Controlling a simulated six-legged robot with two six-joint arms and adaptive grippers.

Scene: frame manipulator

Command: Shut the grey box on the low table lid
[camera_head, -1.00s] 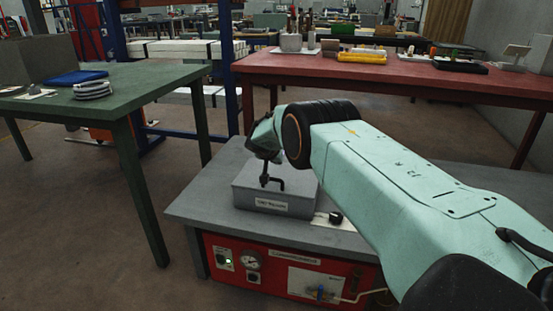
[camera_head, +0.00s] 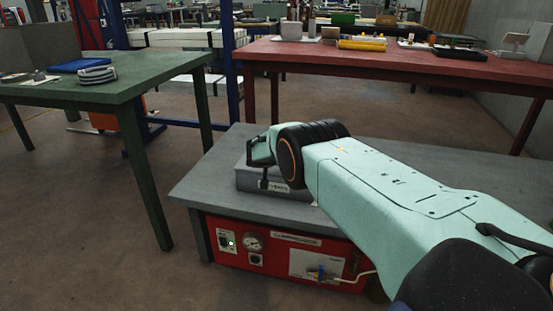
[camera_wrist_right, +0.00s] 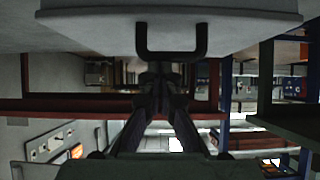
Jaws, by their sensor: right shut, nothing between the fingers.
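The grey box (camera_head: 280,187) with a white label on its front sits on the low grey table (camera_head: 215,180). Its top looks flat and down on the body, but my right arm covers much of it. My right gripper (camera_head: 264,181) is low at the box's left part, shut and empty. In the right wrist view, which looks upside down, the pale lid (camera_wrist_right: 90,22) fills one edge with its dark U-shaped handle (camera_wrist_right: 171,55). The right fingertips (camera_wrist_right: 160,78) line up close to the handle; I cannot tell whether they touch. My left gripper is out of view.
A green table (camera_head: 120,82) stands to the left and a long red table (camera_head: 400,72) behind. A red panel (camera_head: 280,250) with a gauge and switches is under the low table. The low table's left end is clear.

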